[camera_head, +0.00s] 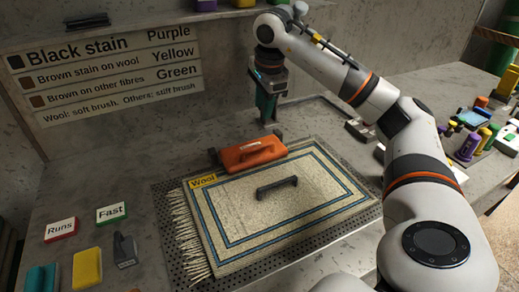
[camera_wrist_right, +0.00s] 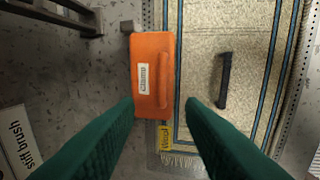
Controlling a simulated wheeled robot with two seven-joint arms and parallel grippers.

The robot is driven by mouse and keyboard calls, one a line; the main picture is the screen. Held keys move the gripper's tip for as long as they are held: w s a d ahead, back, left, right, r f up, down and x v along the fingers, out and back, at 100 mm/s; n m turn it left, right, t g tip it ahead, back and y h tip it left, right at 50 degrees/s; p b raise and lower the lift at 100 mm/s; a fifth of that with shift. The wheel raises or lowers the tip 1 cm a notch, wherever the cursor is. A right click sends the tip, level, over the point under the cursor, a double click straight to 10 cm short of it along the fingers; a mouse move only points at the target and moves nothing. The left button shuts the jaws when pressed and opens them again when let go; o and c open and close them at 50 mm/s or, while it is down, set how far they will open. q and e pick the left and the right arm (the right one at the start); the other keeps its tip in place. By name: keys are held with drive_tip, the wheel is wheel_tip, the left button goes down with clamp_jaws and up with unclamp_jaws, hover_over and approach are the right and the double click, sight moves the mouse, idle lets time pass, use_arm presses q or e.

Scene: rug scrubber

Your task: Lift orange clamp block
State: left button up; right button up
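The orange clamp block (camera_head: 246,156) lies along the far edge of the wool rug (camera_head: 240,228), with a raised orange handle on top. In the right wrist view the block (camera_wrist_right: 148,55) shows a white "Clamp" label, and its handle is on the rug side. My right gripper (camera_head: 266,118) points down behind and above the block. In the wrist view its green fingers (camera_wrist_right: 160,104) are apart with nothing between their tips, and the block is beyond them, slightly left of centre. My left gripper is not in view.
A black handle-like bar (camera_head: 277,187) lies on the rug. Label cards "Runs" (camera_head: 61,230) and "Fast" (camera_head: 111,213), a yellow block (camera_head: 87,268) and a grey tool (camera_head: 125,251) are at left. Bottles (camera_head: 468,146) crowd the right. A wall sign (camera_head: 110,72) stands behind.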

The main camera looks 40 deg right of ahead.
sight(260, 147)
drive_tip(key=x, duration=1.3)
drive_tip(key=shift+s+a+f, duration=0.1)
drive_tip(key=shift+s+f, duration=0.05)
drive_tip(key=shift+f, duration=0.25)
drive_tip(key=shift+c, duration=0.4)
clamp_jaws()
